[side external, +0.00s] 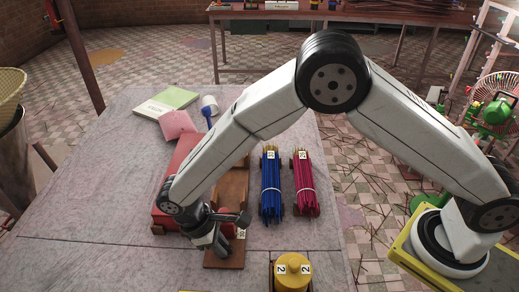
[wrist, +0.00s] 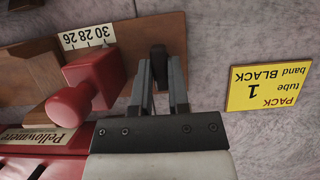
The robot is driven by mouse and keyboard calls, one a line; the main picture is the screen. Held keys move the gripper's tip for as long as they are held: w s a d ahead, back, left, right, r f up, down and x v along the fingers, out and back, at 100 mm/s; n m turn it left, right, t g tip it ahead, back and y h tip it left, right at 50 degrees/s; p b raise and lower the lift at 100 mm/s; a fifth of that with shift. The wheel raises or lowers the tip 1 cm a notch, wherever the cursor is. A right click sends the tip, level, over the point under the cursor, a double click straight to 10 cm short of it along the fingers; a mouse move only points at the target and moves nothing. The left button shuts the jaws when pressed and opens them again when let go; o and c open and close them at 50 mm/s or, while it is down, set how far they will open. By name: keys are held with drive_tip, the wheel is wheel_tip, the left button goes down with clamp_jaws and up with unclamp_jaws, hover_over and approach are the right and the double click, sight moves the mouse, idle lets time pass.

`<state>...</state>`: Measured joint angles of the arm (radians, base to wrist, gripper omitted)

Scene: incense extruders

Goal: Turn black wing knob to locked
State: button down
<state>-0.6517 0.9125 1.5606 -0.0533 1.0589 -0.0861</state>
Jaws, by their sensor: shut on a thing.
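The black wing knob (wrist: 159,60) sits on the brown wooden board (wrist: 120,30) in the wrist view. My gripper (wrist: 160,72) has its two fingers on either side of it and is shut on it. The fingers hide part of the knob, and I cannot tell whether it stands at locked. In the side external view my gripper (side external: 222,240) is low over the near end of the wooden board (side external: 230,190), and the knob cannot be made out there.
A red knob (wrist: 85,90) and a scale marked 30, 28, 26 (wrist: 87,34) are close left of my fingers. A yellow card (wrist: 270,87) lies right. Blue (side external: 271,185) and crimson (side external: 304,185) stick bundles and a yellow-topped thing (side external: 292,272) stand right of the board.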

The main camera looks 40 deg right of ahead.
idle(0.3)
drive_tip(key=c, duration=0.6)
unclamp_jaws()
drive_tip(key=v, duration=0.7)
drive_tip(key=shift+a+r, duration=0.15)
drive_tip(key=shift+r, duration=0.2)
drive_tip(key=shift+w, duration=0.1)
drive_tip(key=shift+m+t+y, duration=0.4)
drive_tip(key=shift+m+y, duration=0.2)
drive_tip(key=shift+m, duration=0.3)
drive_tip(key=d, duration=0.2)
drive_tip(key=d+r, duration=0.1)
drive_tip(key=d, duration=0.1)
drive_tip(key=w+d+r, duration=0.1)
drive_tip(key=d, duration=0.2)
drive_tip(key=s+d+r+m+t+y, duration=0.1)
drive_tip(key=s+d, duration=0.4)
drive_tip(key=d, duration=0.5)
drive_tip(key=s+d+r+m+t, duration=0.1)
drive_tip(key=s+d+m+t, duration=0.3)
drive_tip(key=d, duration=0.7)
drive_tip(key=shift+s+r+m+y, duration=0.25)
drive_tip(key=shift+s+m+y, duration=0.25)
drive_tip(key=shift+m, duration=0.5)
